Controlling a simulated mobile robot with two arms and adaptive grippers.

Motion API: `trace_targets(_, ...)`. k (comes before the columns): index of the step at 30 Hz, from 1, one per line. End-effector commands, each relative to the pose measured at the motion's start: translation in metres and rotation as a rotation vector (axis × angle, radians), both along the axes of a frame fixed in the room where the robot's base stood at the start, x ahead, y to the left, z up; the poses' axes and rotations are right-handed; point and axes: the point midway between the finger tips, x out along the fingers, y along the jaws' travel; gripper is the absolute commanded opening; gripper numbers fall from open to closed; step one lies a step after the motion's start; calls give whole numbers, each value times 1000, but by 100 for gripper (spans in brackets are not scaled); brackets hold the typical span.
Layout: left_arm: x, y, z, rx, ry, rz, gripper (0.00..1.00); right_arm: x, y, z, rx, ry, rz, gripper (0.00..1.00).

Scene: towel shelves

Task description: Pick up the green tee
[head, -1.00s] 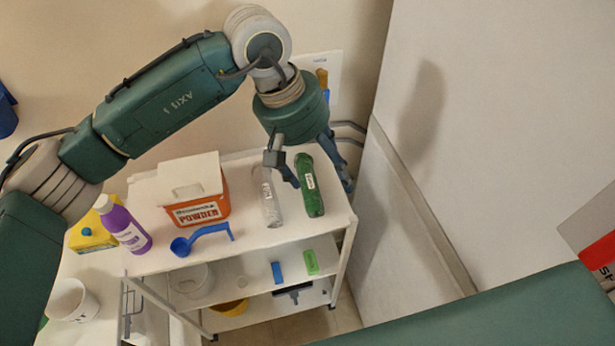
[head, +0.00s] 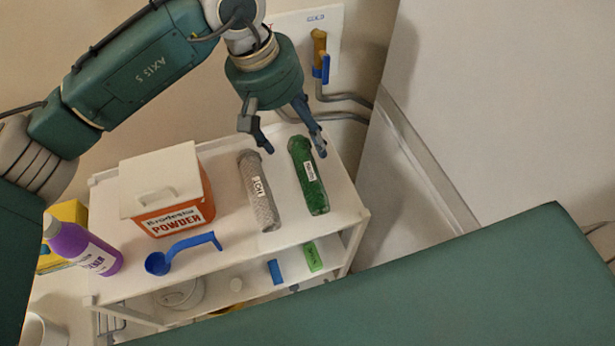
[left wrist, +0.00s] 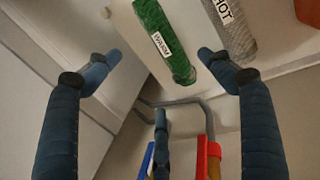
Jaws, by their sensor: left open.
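The green tee (head: 316,192) is a rolled green bundle with a white label, lying on the top shelf of the white cart near its right end. In the left wrist view the green tee (left wrist: 150,18) runs from the top edge down between the two side fingers. My left gripper (head: 295,151) is open and empty. Its fingers are above and around the far end of the green tee; I cannot tell whether they touch it. My right gripper is not in view.
A grey roll (head: 260,200) lies just left of the green tee. A pipe with a blue-handled valve (head: 321,66) is behind, on the wall.

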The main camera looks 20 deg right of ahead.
Motion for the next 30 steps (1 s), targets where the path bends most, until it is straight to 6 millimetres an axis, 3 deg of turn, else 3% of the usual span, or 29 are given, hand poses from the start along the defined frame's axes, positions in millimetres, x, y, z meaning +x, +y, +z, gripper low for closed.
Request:
trace_targets(2,0,0,-15,0,0,0,80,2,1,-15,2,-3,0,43)
trace_targets(5,0,-1,-21,0,1,0,80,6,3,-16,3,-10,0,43)
trace_targets(12,-1,-10,-52,1,5,2,80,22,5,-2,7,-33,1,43)
trace_targets(20,0,-17,-74,0,2,1,80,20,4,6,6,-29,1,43)
trace_targets(25,1,-22,-96,1,7,2,80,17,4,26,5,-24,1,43)
trace_targets(30,2,-27,-117,0,1,1,80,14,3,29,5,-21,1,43)
